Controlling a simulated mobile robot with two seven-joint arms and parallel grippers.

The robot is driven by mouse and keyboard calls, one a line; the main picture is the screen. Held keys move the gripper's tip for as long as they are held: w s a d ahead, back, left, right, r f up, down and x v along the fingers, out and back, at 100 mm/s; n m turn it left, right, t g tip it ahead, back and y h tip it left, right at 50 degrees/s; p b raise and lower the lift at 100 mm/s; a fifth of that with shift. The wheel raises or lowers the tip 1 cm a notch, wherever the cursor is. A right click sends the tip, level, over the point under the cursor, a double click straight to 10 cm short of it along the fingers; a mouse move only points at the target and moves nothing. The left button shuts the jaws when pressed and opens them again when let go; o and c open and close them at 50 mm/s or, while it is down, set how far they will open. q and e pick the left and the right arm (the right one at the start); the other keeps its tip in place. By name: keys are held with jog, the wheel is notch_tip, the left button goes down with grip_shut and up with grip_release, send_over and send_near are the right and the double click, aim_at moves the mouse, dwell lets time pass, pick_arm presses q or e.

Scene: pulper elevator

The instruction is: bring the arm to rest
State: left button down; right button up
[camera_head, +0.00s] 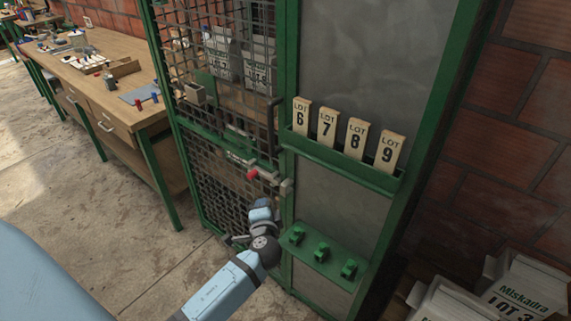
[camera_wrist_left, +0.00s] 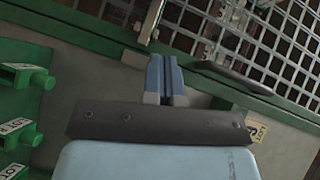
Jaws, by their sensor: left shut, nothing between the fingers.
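My left arm comes in at the bottom of the head view, and its gripper (camera_head: 261,210) is in front of the green-framed cage (camera_head: 290,225). It is just below the red-knobbed latch (camera_head: 254,174) on the mesh door (camera_head: 205,130). In the wrist view the two blue fingers (camera_wrist_left: 165,75) are together with nothing between them. Whether they touch the cage cannot be told. My right gripper is in neither view.
LOT tags 6 to 9 (camera_head: 345,138) stand in a green rack right of the door. Green hooks (camera_head: 322,252) project below. Sacks (camera_head: 520,290) lie at lower right. A wooden bench (camera_head: 110,60) is at left. The floor (camera_head: 110,220) between bench and cage is clear.

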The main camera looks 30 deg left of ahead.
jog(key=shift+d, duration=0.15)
pick_arm(q)
jog(key=s+d+f+n+g+h, duration=0.1)
jog(key=s+d+f+n+h, duration=0.2)
jog(key=s+d+f+h, duration=0.5)
jog(key=s+d+f+n+g+h, duration=0.1)
jog(key=s+d+n+h, duration=0.35)
jog(key=s+d, duration=0.75)
pick_arm(e)
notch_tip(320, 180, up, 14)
jog(key=p, duration=1.7)
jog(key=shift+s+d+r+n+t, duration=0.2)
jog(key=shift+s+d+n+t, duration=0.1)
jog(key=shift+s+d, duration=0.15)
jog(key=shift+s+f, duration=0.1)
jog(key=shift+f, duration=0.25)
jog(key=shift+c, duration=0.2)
pick_arm(q)
notch_tip(320, 180, up, 14)
jog(key=a+m+h, duration=0.1)
jog(key=m, duration=0.1)
jog(key=shift+a+t, duration=0.3)
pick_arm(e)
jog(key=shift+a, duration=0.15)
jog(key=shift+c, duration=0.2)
